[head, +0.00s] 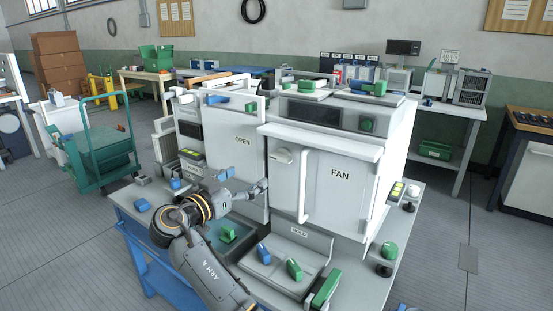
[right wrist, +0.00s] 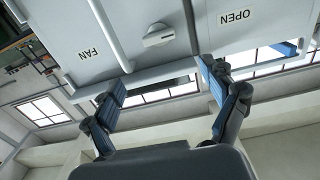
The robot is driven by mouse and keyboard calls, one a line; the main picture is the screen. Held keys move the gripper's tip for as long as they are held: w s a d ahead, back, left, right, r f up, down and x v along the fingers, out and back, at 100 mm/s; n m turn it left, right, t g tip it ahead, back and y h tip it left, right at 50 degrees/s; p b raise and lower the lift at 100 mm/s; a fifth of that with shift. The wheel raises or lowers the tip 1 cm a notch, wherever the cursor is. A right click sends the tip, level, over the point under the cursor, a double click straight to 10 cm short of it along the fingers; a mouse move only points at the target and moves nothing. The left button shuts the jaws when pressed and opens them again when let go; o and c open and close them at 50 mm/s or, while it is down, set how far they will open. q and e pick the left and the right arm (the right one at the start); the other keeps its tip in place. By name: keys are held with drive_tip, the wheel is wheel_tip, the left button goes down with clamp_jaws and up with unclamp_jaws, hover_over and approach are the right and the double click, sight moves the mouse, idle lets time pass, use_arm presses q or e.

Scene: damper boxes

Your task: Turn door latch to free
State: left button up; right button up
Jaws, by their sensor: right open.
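The door latch (head: 281,155) is a small white turn-knob at the upper left of the white door marked FAN (head: 332,190). It looks roughly level, tilted slightly. In the right wrist view the latch (right wrist: 158,35) shows beyond the fingertips, near the FAN label. My right gripper (head: 260,188) is below and left of the latch, in front of the gap between the OPEN and FAN boxes. Its blue-padded fingers (right wrist: 160,78) are spread wide, with nothing between them and apart from the latch. My left gripper is not in view.
The box marked OPEN (head: 235,150) stands left of the FAN box. A long vertical handle (head: 304,187) is right of the latch. A lip (head: 325,142) juts out above the FAN door. Green and blue knobs (head: 294,268) lie in a tray below.

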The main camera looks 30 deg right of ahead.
sight(278, 157)
drive_tip(key=p+x, duration=0.3)
drive_tip(key=x, duration=1)
drive_tip(key=shift+d, duration=0.35)
drive_tip(key=shift+w, duration=0.1)
drive_tip(key=c, duration=1.1)
drive_tip(key=shift+c, duration=0.2)
